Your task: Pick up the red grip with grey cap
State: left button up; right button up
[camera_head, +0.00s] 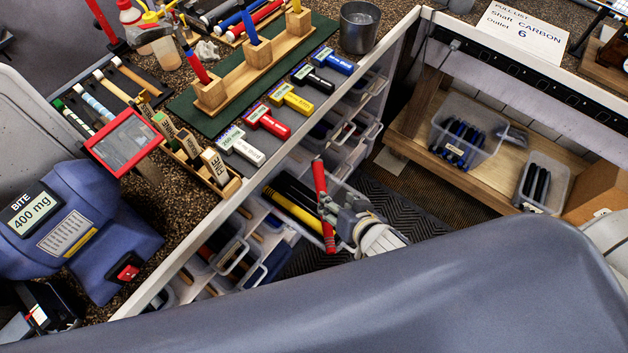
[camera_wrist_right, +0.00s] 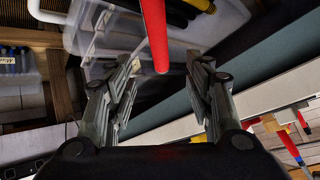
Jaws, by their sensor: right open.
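A red grip (camera_head: 320,185) shows in the head view, long and slim, beside an open clear drawer under the bench. I cannot make out a grey cap on it. My right gripper (camera_head: 333,208) is at the middle of this grip, its fingers partly overlapping it. In the right wrist view the red grip (camera_wrist_right: 154,28) comes down from the top edge, its rounded red end between the fingertips. My right gripper (camera_wrist_right: 162,66) is open there, with a finger on each side and gaps to the grip. My left gripper is not in view.
The open drawer (camera_head: 275,212) holds black and yellow grips. The bench's white edge (camera_head: 205,245) runs close to the left. Clear bins (camera_head: 466,128) stand on a shelf at the right.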

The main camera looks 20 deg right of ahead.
jog(key=x, duration=0.4)
jog(key=shift+w+a+f, duration=0.15)
jog(key=shift+w+f, duration=0.05)
jog(key=shift+f, duration=0.1)
jog(key=p+x, duration=0.1)
jog(key=x, duration=0.2)
jog(key=shift+s, duration=0.1)
jog(key=shift+x, duration=1)
jog(key=shift+f, duration=0.25)
jog(key=c, duration=1.1)
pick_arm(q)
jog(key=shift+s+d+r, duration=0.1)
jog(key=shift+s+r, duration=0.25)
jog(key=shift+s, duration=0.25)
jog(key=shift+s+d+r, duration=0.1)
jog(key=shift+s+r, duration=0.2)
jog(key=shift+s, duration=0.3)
pick_arm(e)
jog(key=shift+r, duration=0.15)
